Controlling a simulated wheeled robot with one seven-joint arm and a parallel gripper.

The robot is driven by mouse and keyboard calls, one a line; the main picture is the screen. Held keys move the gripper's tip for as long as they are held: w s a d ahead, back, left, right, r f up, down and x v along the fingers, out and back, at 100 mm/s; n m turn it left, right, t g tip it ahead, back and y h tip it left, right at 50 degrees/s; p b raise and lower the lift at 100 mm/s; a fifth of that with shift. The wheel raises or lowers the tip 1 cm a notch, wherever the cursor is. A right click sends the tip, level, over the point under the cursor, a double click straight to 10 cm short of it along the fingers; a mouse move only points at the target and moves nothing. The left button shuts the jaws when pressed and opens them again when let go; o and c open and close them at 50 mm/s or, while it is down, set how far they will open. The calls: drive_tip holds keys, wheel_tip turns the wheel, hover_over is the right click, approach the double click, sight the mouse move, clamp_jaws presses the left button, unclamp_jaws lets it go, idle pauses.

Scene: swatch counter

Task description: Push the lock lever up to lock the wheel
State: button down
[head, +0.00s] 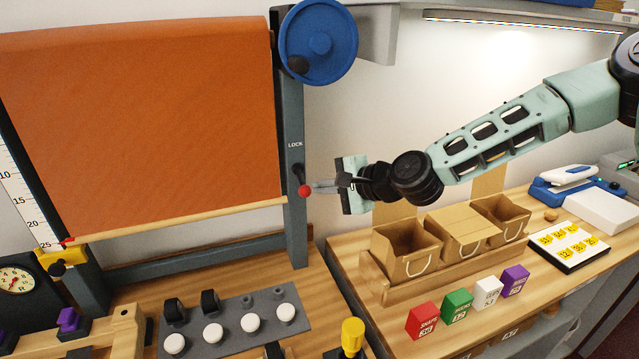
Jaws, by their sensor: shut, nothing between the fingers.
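The lock lever, with a red knob (305,191), is on the grey upright post (296,220) below the printed word LOCK. The blue wheel (318,42) with a dark handle knob is at the top of the same post. My gripper (314,187) is shut and empty. Its fingertips are right beside the red knob, on its right side and about level with it. I cannot tell whether they touch it. Part of the lever behind the knob is hard to make out.
An orange cloth sheet (140,120) hangs left of the post. Paper bags (408,262) in a wooden rack and several coloured blocks (422,321) stand on the counter below my arm. A grey tray (235,322) with white knobs lies in front.

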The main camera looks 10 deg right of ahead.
sight(302, 181)
drive_tip(key=s, duration=0.1)
drive_tip(key=s+a+r, duration=0.1)
drive_tip(key=p, duration=0.1)
drive_tip(key=shift+s+a+r, duration=0.2)
drive_tip(key=shift+s+a, duration=0.05)
drive_tip(key=shift+s, duration=0.15)
drive_tip(key=shift+r, duration=0.1)
drive_tip(key=shift+s+r+g+p, duration=0.1)
drive_tip(key=shift+r+g+p, duration=0.15)
drive_tip(key=shift+p, duration=0.6)
